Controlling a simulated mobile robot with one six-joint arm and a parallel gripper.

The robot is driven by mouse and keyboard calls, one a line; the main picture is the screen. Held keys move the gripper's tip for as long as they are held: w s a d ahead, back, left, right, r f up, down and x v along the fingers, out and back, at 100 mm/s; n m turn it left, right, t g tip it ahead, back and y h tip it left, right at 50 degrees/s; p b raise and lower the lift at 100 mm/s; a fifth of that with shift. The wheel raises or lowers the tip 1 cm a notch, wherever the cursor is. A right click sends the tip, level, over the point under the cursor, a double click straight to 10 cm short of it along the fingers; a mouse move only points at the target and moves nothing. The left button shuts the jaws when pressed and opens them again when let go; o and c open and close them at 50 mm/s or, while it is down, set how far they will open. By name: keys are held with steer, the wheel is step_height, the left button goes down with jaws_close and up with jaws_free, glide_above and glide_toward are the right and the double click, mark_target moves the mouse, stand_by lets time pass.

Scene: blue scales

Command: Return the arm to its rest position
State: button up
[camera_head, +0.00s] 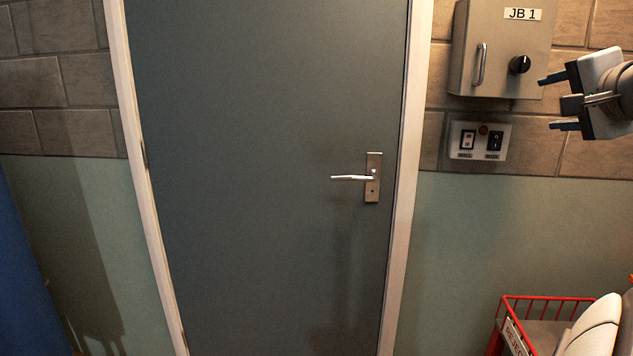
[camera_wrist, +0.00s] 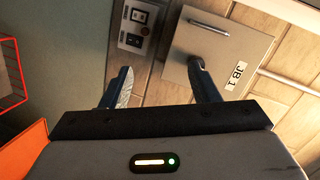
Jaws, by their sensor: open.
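My gripper (camera_head: 556,104) is at the right of the head view, in front of the brick wall. Its two dark fingers point left and stand apart, with nothing between them. In the wrist view my gripper (camera_wrist: 163,87) also shows open and empty. The fingers point toward the wall near a grey box labelled JB 1 (camera_head: 490,60) and a switch panel (camera_head: 479,141). The box (camera_wrist: 222,62) and the panel (camera_wrist: 137,28) both show beyond the fingers in the wrist view. Most of my arm is outside the head view.
A closed grey door (camera_head: 260,200) with a silver lever handle (camera_head: 350,178) fills the middle. The box has a handle and a black knob (camera_head: 520,64). A red wire basket (camera_head: 548,299) stands at the lower right. Something blue (camera_head: 25,270) is at the left edge.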

steer(key=a+f+n+g+y+p, duration=0.3)
steer(key=a+f+n+g+p, duration=0.4)
steer(key=a+f, duration=0.7)
steer(key=s+a+f+n+g+h+p, duration=0.1)
steer(key=s+a+f+n+g+p, duration=0.4)
steer(key=s+a+f+n+p, duration=0.3)
steer(key=s+a+f+p, duration=0.1)
steer(key=s+a+f, duration=0.1)
steer(key=s+a, duration=0.2)
steer(key=shift+s+a+f+g, duration=0.25)
steer(key=shift+s+a+g, duration=0.15)
steer(key=shift+s, duration=0.6)
